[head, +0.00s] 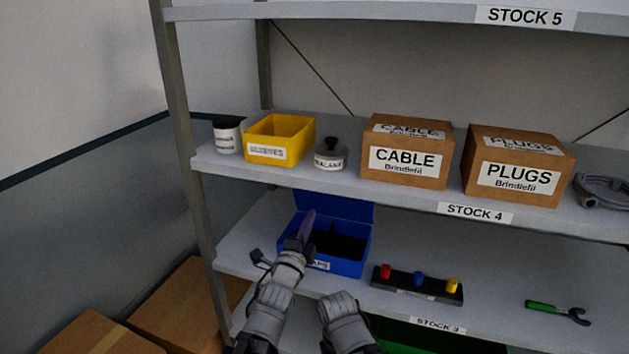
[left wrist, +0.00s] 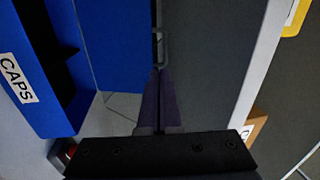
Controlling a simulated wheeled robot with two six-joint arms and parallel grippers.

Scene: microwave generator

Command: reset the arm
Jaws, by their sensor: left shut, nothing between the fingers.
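My left gripper (head: 308,222) is in front of the open blue CAPS box (head: 288,246) on the STOCK 3 shelf, overlapping its left part in the head view. In the left wrist view the fingers (left wrist: 160,98) are shut together with nothing between them. The blue box (left wrist: 40,100) with its CAPS label is at the left of that view, and a blue panel of it stands behind the fingers. I cannot tell whether the gripper touches the box. My right gripper is not in view.
The STOCK 4 shelf (head: 400,201) above holds a yellow bin (head: 280,137), a sealant tin (head: 331,158), a CABLE box (head: 405,150) and a PLUGS box (head: 517,166). A shelf post (head: 190,170) stands left.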

